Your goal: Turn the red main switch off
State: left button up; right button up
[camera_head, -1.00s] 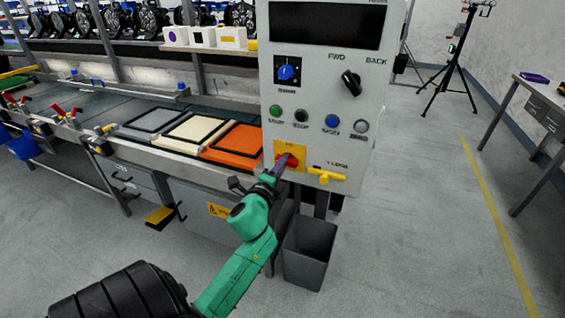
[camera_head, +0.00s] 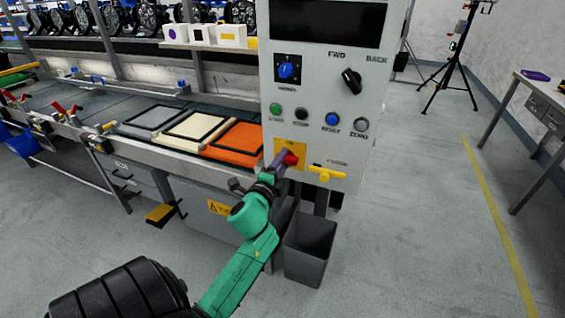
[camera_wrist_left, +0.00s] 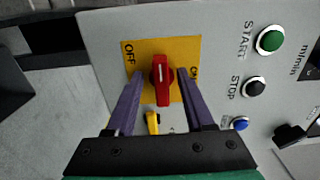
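The red main switch (camera_head: 291,158) is on a yellow plate (camera_head: 298,147) low on the grey control panel. In the left wrist view the red handle (camera_wrist_left: 161,88) stands nearly upright in the picture, its white line toward the top. The yellow plate there reads OFF on the left and ON on the right. My left gripper (camera_head: 281,161) is at the switch. In the wrist view its two purple fingers (camera_wrist_left: 160,73) are apart, one on each side of the handle, with visible gaps. Contact is not visible. My right gripper is not in view.
A yellow handle (camera_head: 326,174) sits right of the switch. Blue (camera_head: 287,71) and black (camera_head: 351,81) knobs and several buttons are above. A grey bin (camera_head: 309,248) stands below the panel. A workbench with coloured trays (camera_head: 236,146) is at left; open floor lies right.

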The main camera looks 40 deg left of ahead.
pick_arm(q)
jog(key=b+v, duration=0.2)
jog(key=v, duration=1.2)
jog(key=shift+s, duration=0.3)
jog(key=shift+d, duration=0.15)
